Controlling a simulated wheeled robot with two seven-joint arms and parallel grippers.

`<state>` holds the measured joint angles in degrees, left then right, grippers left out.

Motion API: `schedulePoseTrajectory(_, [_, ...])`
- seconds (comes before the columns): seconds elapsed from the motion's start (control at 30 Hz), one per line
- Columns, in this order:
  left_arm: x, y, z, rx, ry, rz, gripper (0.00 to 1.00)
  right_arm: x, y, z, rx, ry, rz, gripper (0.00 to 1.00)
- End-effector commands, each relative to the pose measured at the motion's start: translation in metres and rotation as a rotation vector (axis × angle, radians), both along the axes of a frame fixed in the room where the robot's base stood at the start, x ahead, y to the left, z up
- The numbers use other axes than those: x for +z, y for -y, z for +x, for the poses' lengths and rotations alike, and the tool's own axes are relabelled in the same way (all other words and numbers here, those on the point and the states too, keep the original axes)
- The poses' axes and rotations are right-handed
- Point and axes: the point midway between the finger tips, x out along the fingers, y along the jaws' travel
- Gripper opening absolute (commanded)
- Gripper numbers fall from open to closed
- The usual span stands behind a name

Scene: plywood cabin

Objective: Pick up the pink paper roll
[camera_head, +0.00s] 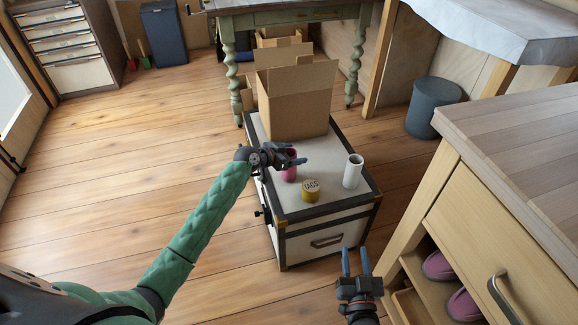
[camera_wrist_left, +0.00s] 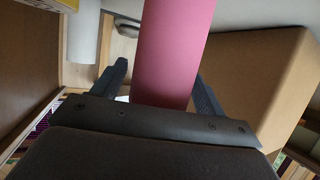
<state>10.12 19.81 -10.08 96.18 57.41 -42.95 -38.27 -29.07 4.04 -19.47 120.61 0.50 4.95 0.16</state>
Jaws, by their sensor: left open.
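The pink paper roll (camera_head: 289,172) stands on the white top of the black-edged trunk, partly hidden behind my left gripper (camera_head: 295,157). In the left wrist view the pink roll (camera_wrist_left: 174,50) lies between the two spread fingers of my left gripper (camera_wrist_left: 160,88). The gripper is open; whether a finger touches the roll I cannot tell. My right gripper (camera_head: 357,262) is open and empty, in front of the trunk's near right corner.
On the trunk (camera_head: 325,213) stand a white roll (camera_head: 353,171), a small yellow tin (camera_head: 311,190) and an open cardboard box (camera_head: 297,103) at the back. A wooden counter (camera_head: 525,140) is on the right. The floor at left is clear.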

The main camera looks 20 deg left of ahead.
Motion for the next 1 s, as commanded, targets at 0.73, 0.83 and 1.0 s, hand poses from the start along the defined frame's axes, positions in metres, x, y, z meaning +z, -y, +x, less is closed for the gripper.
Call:
schedulePoseTrajectory(0.73, [0.001, 0.000, 0.000, 0.000, 0.001, -0.001, 0.05, 0.000, 0.000, 0.000, 0.000, 0.002, 0.001, 0.36])
schedulePoseTrajectory(0.83, [0.002, 0.000, 0.000, 0.000, 0.001, -0.001, 0.05, 0.001, 0.000, 0.000, 0.000, 0.000, 0.000, 0.36])
schedulePoseTrajectory(1.0, [0.014, 0.000, 0.000, 0.000, 0.002, 0.000, 0.05, -0.005, 0.000, 0.000, 0.001, -0.026, -0.004, 0.36])
